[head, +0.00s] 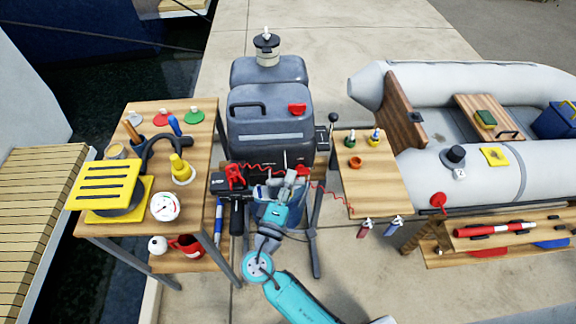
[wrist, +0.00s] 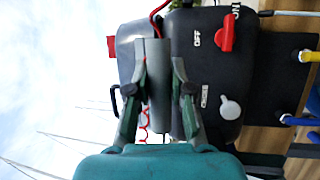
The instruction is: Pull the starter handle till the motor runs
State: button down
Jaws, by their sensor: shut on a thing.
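The outboard motor (head: 270,132) stands upright with a dark grey cowl, a black carry handle and a red part on top. My gripper (head: 287,188) is at the motor's near face in the head view. In the wrist view my gripper (wrist: 157,88) has its fingers on either side of a grey bar-shaped piece, which looks like the starter handle (wrist: 154,65). The motor's dark front panel (wrist: 205,65) carries a red switch (wrist: 228,35) beside the word OFF and a pale choke knob (wrist: 230,107).
A wooden table (head: 205,120) with a gauge, yellow items and tools stands close on the left. A smaller wooden table (head: 370,190) stands on the right. A red coiled cord (head: 262,168) crosses the motor's front. The grey inflatable boat (head: 440,85) lies further right.

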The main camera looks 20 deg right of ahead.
jog(key=s+a, duration=0.3)
jog(key=s, duration=0.5)
jog(key=shift+s, duration=0.25)
jog(key=c, duration=1)
grip_release()
jog(key=shift+s, duration=0.1)
jog(key=v, duration=1.1)
jog(key=shift+s+a+f, duration=0.15)
jog(key=shift+s+a, duration=0.05)
jog(key=shift+s, duration=0.15)
